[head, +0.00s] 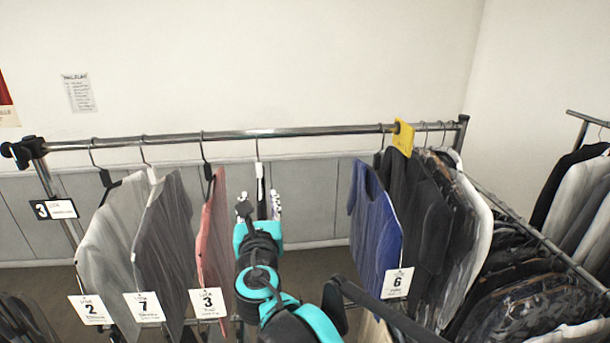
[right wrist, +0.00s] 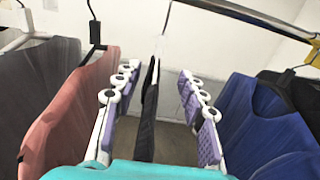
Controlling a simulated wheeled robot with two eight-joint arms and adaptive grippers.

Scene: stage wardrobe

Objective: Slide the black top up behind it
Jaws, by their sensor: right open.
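A thin black top (right wrist: 147,112) hangs edge-on from a pale hanger (head: 259,160) on the rail, between the pink top (head: 214,225) and the blue top (head: 375,215). My right gripper (head: 258,206) is open, reaching up at this garment in the head view. In the right wrist view its purple-padded fingers (right wrist: 158,78) stand on both sides of the black top, with gaps showing on each side. In the head view my gripper and arm hide most of the black top. My left gripper is not in view.
The metal rail (head: 300,132) bears a yellow divider (head: 403,138) right of the blue top. Dark garments crowd beyond the divider. Rail between black and blue tops is bare.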

